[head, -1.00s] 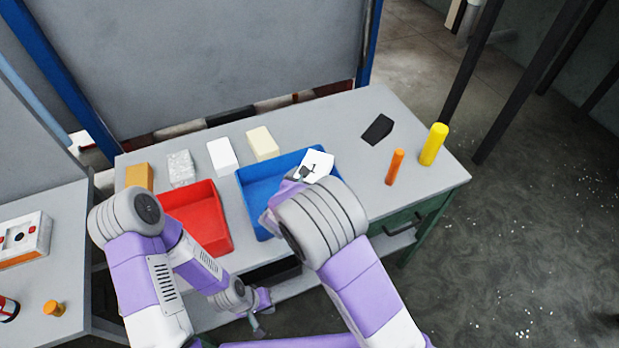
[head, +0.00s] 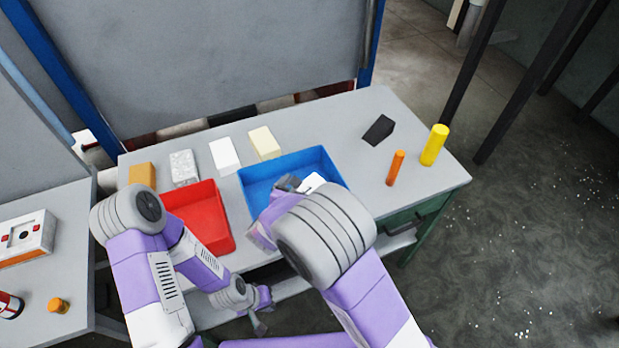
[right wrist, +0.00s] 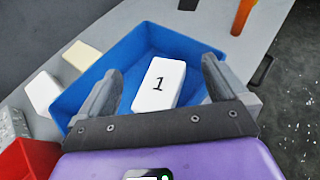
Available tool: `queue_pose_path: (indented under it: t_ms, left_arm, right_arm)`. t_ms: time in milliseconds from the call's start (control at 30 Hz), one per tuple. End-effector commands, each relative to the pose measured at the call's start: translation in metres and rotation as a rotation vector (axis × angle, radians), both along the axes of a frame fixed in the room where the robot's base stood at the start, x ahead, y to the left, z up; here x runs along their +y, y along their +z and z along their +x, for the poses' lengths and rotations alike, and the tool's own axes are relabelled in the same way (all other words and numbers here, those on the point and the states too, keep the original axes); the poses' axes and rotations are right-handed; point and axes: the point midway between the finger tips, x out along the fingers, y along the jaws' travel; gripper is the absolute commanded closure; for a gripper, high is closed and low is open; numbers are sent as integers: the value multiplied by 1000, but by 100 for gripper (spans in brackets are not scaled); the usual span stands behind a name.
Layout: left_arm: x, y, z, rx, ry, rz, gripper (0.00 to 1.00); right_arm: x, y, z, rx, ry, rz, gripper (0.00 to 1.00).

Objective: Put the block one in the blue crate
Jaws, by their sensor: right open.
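Block one, white with a black "1" (right wrist: 161,84), lies inside the blue crate (right wrist: 75,103). In the head view the block (head: 313,181) shows only in part, behind my right arm. The blue crate (head: 325,160) stands on the grey table. My right gripper (right wrist: 158,84) is open over the crate, a finger on each side of the block with a gap to both. In the head view the right gripper (head: 287,186) is mostly hidden by its wrist. My left gripper (head: 262,312) hangs low in front of the table, far from the block; its jaws are too small to judge.
A red crate (head: 222,228) stands left of the blue one. Orange, speckled, white and cream blocks line the table's back left.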

Motion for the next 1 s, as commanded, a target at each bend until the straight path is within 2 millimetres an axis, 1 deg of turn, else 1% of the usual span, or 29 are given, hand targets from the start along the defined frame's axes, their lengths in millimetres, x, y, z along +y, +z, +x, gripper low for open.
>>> queue_pose_path:
  t_ms: [33,100,200,333,500,1000]
  left_arm:
    - [0,0,0,0,0,0,100]
    - [0,0,0,0,0,0,100]
    - [0,1,0,0,0,0,100]
    - [0,1,0,0,0,0,100]
    - [0,1,0,0,0,0,100]
    - [0,1,0,0,0,0,100]
  right_arm:
    - [6,5,-10,-2,4,1,0]
    - [12,10,-21,-1,3,1,0]
    - [18,16,-34,-1,2,2,0]
    - [23,21,-44,-1,0,0,0]
    - [24,22,-49,0,-1,0,0]
    - [25,22,-48,0,-1,0,0]
